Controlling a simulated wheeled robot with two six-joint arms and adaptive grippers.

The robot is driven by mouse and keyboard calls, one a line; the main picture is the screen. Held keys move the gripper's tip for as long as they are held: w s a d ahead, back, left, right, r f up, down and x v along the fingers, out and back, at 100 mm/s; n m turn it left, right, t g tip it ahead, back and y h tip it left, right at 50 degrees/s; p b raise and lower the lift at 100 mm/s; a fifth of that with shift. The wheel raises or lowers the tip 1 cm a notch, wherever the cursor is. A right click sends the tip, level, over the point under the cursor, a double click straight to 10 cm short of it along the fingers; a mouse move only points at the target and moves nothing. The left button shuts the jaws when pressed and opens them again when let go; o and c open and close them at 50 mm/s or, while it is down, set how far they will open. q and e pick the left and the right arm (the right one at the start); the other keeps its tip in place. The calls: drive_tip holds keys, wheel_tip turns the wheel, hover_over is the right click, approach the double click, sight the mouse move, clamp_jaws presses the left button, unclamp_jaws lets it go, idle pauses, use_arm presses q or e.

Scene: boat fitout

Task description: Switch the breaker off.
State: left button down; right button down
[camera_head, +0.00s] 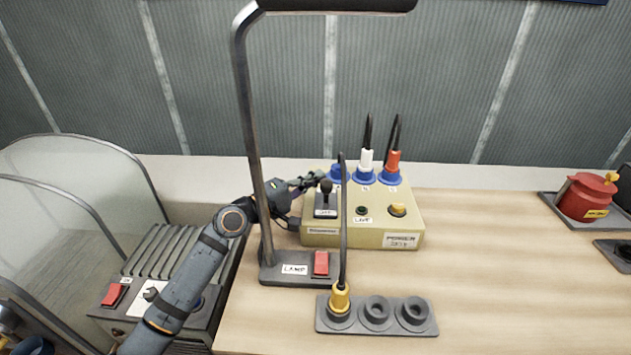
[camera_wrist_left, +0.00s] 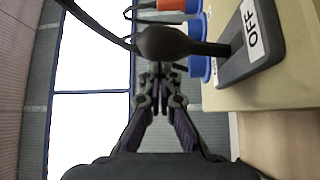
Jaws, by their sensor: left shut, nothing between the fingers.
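The breaker is a black-knobbed lever (camera_head: 326,187) on a dark grey base with a white label, on top of the beige power box (camera_head: 362,237). In the left wrist view the label reads OFF (camera_wrist_left: 251,27), and the lever's round knob (camera_wrist_left: 163,42) sticks out from the base. Whether the lever is set on or off is hard to tell. My left gripper (camera_head: 313,179) is shut and empty at the box's left back corner, close to the knob. Its fingertips (camera_wrist_left: 157,75) show just beside the knob; contact cannot be told. My right gripper is out of view.
A lamp stand (camera_head: 247,110) with a red switch rises in front of my left arm. Blue, white and red plugs (camera_head: 366,165) with black cables stand at the box's back. A yellow plug (camera_head: 340,299) sits in a grey socket strip. The bench at right is mostly clear.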

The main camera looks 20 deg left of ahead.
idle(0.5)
use_arm(q)
wheel_tip(320, 180, up, 10)
idle(0.5)
